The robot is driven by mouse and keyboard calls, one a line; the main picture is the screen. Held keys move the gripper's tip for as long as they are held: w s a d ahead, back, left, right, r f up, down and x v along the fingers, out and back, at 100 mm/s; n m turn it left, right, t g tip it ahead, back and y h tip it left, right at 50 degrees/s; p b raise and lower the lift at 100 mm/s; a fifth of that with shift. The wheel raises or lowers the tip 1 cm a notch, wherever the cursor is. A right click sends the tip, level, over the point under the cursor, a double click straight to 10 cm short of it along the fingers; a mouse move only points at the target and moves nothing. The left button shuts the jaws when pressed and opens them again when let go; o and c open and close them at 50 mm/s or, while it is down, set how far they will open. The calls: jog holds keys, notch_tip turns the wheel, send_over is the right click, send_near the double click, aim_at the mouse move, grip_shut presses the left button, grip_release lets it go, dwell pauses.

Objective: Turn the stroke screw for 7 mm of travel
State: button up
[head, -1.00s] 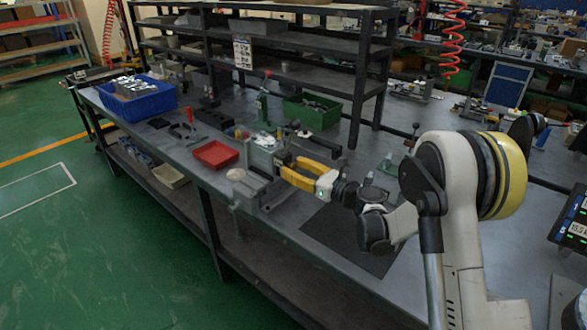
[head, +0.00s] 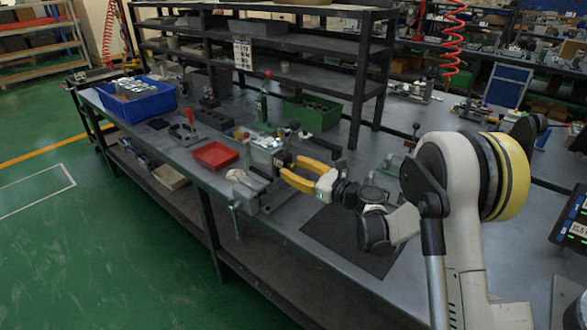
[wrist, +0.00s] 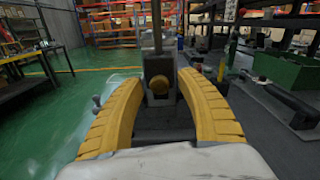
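A small brass-coloured round screw end (wrist: 160,86) faces me from a grey block (wrist: 160,66) in the wrist view; I take it to be the stroke screw. In the head view the grey valve block (head: 264,146) stands at the vise (head: 262,192) on the bench. My gripper (wrist: 160,78) has two yellow fingers spread apart, one on each side of the screw end. A gap shows between each finger and the screw end. In the head view my gripper (head: 285,166) points left at the block. Contact of the fingertips with the block cannot be told.
A red tray (head: 216,156) lies left of the vise. A green bin (head: 312,113) and a shelf rack (head: 310,78) stand behind. A blue bin (head: 140,106) is at the far left. A dark mat (head: 350,240) under my arm is clear.

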jog(key=v, duration=1.2)
jog(key=s+d+r+n+g+h, duration=0.1)
jog(key=s+r+n+g+h, duration=0.35)
jog(key=s+n, duration=0.85)
jog(key=s+d+n+h, duration=0.5)
jog(key=s, duration=0.4)
jog(key=s+d+n+h, duration=0.4)
jog(key=s+d+n, duration=0.2)
jog(key=s, duration=0.4)
jog(key=shift+d+f+t+h, duration=0.2)
jog(key=shift+f+t+h, duration=0.15)
jog(key=shift+f, duration=0.05)
jog(key=shift+c, duration=0.2)
